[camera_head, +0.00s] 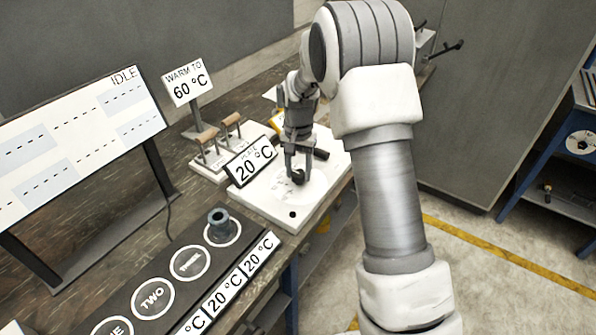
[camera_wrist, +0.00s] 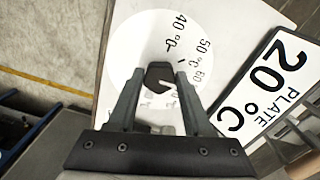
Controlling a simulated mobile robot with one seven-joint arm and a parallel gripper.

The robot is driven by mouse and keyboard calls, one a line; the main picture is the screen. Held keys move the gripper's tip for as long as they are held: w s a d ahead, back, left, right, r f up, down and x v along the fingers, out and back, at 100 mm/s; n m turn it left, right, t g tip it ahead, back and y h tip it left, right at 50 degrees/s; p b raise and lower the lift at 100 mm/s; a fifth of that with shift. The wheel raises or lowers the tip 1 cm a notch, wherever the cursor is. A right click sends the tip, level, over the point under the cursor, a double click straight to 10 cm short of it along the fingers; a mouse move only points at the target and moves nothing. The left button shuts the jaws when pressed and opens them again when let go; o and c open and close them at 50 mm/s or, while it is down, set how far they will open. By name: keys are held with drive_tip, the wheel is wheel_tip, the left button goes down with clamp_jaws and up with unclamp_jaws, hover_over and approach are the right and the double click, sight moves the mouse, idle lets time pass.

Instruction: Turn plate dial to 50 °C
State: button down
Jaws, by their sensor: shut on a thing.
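The plate dial is a black knob (camera_wrist: 160,76) on a white round scale (camera_wrist: 136,36) with 40 °C, 50 °C and 60 printed around it. The knob's pointer setting is too unclear to read. My gripper (camera_wrist: 158,82) is shut on the knob, one finger on each side. In the head view, my gripper (camera_head: 299,160) reaches down onto the knob (camera_head: 298,177) on the white plate unit (camera_head: 263,199). The sign marked PLATE (camera_head: 251,161) reads 20 °C and also shows large in the wrist view (camera_wrist: 268,85). The lower part of the scale is hidden by my gripper.
A sign (camera_head: 187,80) reads WARM TO 60 °C. A rack with wooden handles (camera_head: 207,137) stands left of the plate unit. A dark strip with numbered circles (camera_head: 152,296) and 20 °C labels lies in front. A screen (camera_head: 75,140) reads IDLE at left.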

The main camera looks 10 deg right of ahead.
sight(299, 174)
drive_tip(key=n, duration=0.4)
drive_tip(key=shift+d+n, duration=0.1)
drive_tip(key=shift+n, duration=2.1)
drive_tip(key=shift+c, duration=1.5)
unclamp_jaws()
drive_tip(key=shift+r, duration=0.15)
wheel_tip(299, 174, up, 17)
